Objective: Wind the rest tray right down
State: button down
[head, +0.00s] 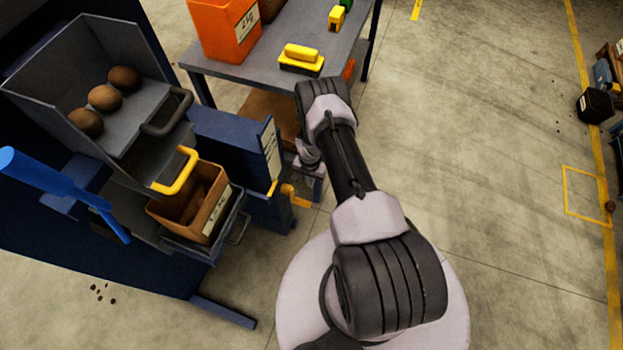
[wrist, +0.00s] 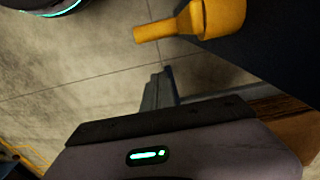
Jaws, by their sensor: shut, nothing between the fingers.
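A yellow crank (head: 296,195) sticks out low on the side of the blue machine, beside a labelled blue panel (head: 269,155). Its round hub and handle peg show close up at the top of the wrist view (wrist: 215,17). A grey tray (head: 189,247) with a wire handle juts from the machine low down and bears a brown labelled box; I take it for the rest tray. My gripper (head: 308,160) is shut and empty, just above the crank in the head view and apart from it.
A grey hopper (head: 45,95) with three potatoes stands above the tray, with a yellow handle (head: 177,172) below it. A table (head: 255,75) with an orange bin (head: 222,30) and yellow items stands behind my gripper. Open floor lies to the right.

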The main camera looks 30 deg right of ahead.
jog(key=shift+s+a+f+b, duration=0.2)
jog(key=shift+s+a+f, duration=0.5)
jog(key=shift+a, duration=0.1)
jog(key=shift+s+a+f+b, duration=0.2)
jog(key=shift+s+a+f, duration=0.35)
jog(key=shift+a+f, duration=0.15)
